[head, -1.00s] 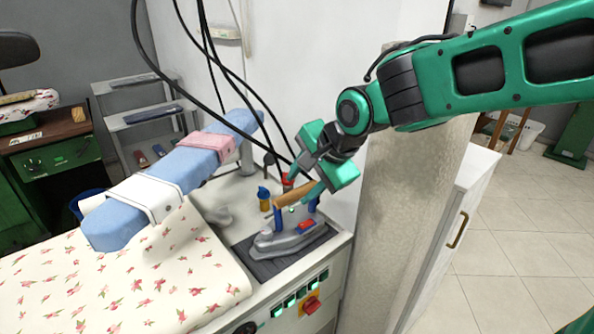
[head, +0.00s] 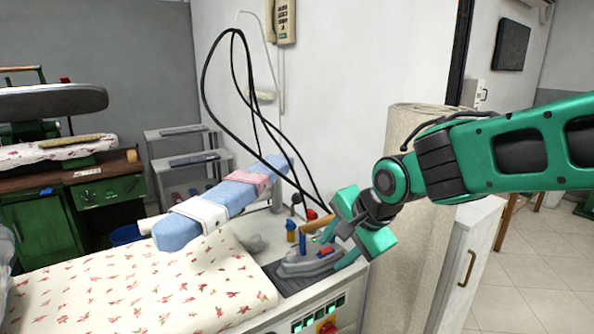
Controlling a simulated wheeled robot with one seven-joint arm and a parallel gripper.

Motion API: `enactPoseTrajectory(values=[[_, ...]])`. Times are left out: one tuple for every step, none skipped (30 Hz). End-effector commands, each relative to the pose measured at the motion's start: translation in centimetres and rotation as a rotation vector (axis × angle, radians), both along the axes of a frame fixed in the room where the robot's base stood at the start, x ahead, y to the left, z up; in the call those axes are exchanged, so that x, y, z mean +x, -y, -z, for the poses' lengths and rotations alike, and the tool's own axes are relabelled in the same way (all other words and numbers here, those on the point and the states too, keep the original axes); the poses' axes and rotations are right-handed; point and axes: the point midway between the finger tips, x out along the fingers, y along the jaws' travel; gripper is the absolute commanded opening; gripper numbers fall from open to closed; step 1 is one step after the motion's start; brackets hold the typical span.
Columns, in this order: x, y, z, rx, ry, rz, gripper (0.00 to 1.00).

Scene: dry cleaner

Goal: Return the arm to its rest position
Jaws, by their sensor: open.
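My gripper (head: 337,249) is at the right of the ironing station, with its green fingers spread near the iron. The iron (head: 308,262) has a wooden handle and a grey body and sits on a dark rest pad (head: 290,281). One finger lies in front of the iron's right end. I cannot tell whether it touches the iron. My green and black arm reaches in from the right edge, in front of a beige column-like roll.
A blue sleeve board (head: 215,207) with white and pink cloths stands over the floral ironing surface (head: 150,285). Black cables (head: 207,85) hang behind the iron. The beige roll (head: 405,285) and a white cabinet (head: 462,265) stand close to my arm. Tiled floor (head: 520,275) is open at right.

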Motion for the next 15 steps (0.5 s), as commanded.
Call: enactPoseTrajectory(values=[[0.2,1.5,0.2,-0.021,-0.002,0.005,0.4],[0.2,2.4,0.4,-0.036,-0.004,0.005,0.4],[0.1,3.5,0.5,-0.054,-0.007,0.004,0.4],[0.0,4.2,0.6,-0.069,-0.008,0.001,0.4],[-0.1,5.0,0.6,-0.083,-0.01,0.0,0.4],[-0.4,6.2,0.7,-0.102,-0.013,-0.004,0.4],[-0.6,7.0,0.7,-0.117,-0.014,-0.007,0.4],[-0.8,7.8,0.8,-0.132,-0.018,-0.009,0.4],[-1.1,9.0,0.9,-0.155,-0.025,-0.014,0.4],[-1.4,9.8,1.0,-0.17,-0.029,-0.018,0.4],[-1.7,10.8,1.1,-0.187,-0.035,-0.022,0.4],[-2.1,12.2,1.2,-0.211,-0.043,-0.03,0.4],[-2.6,13.3,1.3,-0.231,-0.052,-0.035,0.4],[-3.1,14.4,1.5,-0.25,-0.063,-0.042,0.4],[-3.9,16.1,1.6,-0.278,-0.078,-0.051,0.4]])
